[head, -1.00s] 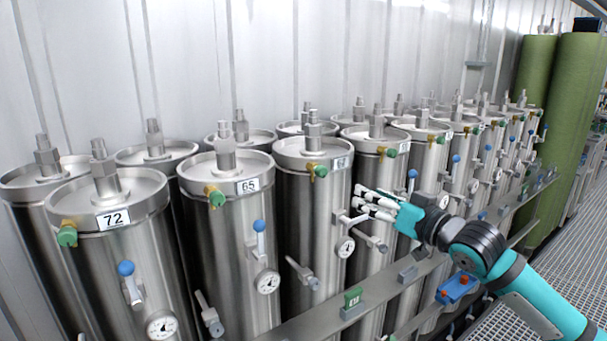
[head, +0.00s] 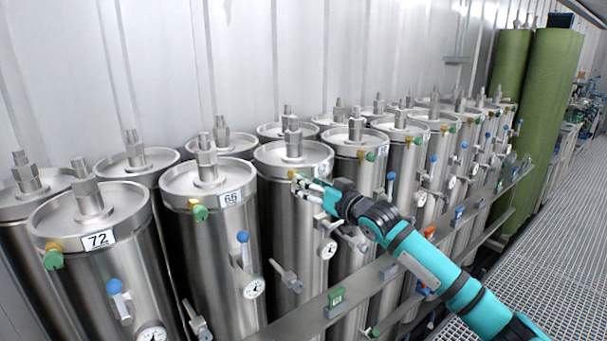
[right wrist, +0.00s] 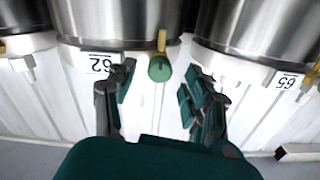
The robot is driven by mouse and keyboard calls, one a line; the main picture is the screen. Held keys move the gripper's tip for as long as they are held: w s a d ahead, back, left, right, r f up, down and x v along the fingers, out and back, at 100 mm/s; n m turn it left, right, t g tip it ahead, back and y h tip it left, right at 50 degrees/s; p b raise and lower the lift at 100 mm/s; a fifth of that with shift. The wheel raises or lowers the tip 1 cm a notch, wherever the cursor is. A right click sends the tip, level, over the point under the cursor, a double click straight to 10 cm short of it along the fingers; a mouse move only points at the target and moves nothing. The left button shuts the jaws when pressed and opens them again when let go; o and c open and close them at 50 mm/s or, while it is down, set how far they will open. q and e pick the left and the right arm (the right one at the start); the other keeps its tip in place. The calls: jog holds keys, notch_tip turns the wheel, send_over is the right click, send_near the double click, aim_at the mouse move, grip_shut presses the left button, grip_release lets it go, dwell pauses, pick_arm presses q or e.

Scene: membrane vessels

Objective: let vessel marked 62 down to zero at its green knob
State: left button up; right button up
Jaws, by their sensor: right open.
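The vessel marked 62 (head: 282,225) is a steel cylinder in the front row, just right of the vessel marked 65 (head: 222,262). Its 62 label (right wrist: 101,63) shows upside down in the right wrist view. Its green knob (right wrist: 159,68) sits on a brass fitting (head: 294,175) at the upper rim; in the head view my fingers largely cover the knob. My right gripper (head: 305,187) is open at the knob; in the right wrist view its fingers (right wrist: 161,82) stand on both sides of the knob, with gaps. My left gripper is out of view.
The vessel marked 72 (head: 105,270) stands at the front left. Blue-handled valves (head: 242,238) and round gauges (head: 254,288) stick out from the vessels below the rims. A metal rail (head: 300,321) runs along the front. A grated walkway (head: 520,240) lies to the right.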

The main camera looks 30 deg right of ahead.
jog(key=shift+w+a+p, duration=0.1)
jog(key=shift+w+p, duration=0.25)
jog(key=shift+w, duration=1.1)
jog(key=shift+c, duration=0.2)
grip_shut()
